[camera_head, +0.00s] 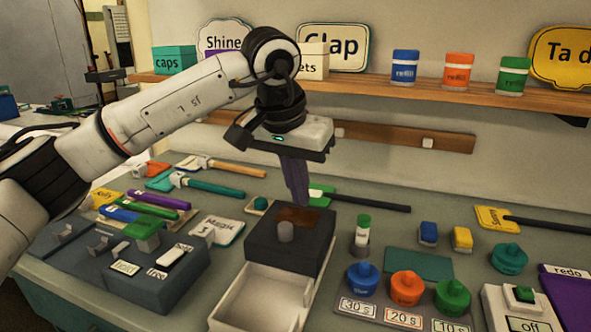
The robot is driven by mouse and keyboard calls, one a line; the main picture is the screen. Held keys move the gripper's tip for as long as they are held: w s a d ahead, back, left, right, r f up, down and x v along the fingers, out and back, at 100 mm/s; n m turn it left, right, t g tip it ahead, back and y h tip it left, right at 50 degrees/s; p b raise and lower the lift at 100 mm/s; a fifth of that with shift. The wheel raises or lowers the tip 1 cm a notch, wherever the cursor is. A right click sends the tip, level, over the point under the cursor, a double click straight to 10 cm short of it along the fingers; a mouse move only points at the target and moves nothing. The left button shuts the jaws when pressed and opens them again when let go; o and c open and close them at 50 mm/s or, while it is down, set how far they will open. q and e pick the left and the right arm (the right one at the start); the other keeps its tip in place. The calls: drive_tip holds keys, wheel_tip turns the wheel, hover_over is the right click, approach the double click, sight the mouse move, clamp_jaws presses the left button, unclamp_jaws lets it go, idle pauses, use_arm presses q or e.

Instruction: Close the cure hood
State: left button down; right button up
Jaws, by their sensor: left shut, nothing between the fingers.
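The cure hood (262,240) is a dark box with a brown window on top and a grey knob (286,231) on its near side. It sits at the back of a white open tray (232,292), whose front part is uncovered and looks empty. My left gripper (300,203) points down with its fingers shut and empty. In the picture its tips are just above the hood's far edge, behind the knob; I cannot tell whether they touch the hood. My right gripper is not in view.
On the right stand blue, orange and green round-knobbed pots (406,288) and a glue stick (362,230). An off switch (523,297) is at the right front. A shelf (440,88) runs along the back wall.

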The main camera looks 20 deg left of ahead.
sight(296, 227)
use_arm(q)
drive_tip(key=shift+x, duration=1.2)
drive_tip(key=shift+s+a, duration=0.2)
drive_tip(key=shift+s, duration=0.75)
drive_tip(key=shift+s+a, duration=0.2)
drive_tip(key=shift+s, duration=0.8)
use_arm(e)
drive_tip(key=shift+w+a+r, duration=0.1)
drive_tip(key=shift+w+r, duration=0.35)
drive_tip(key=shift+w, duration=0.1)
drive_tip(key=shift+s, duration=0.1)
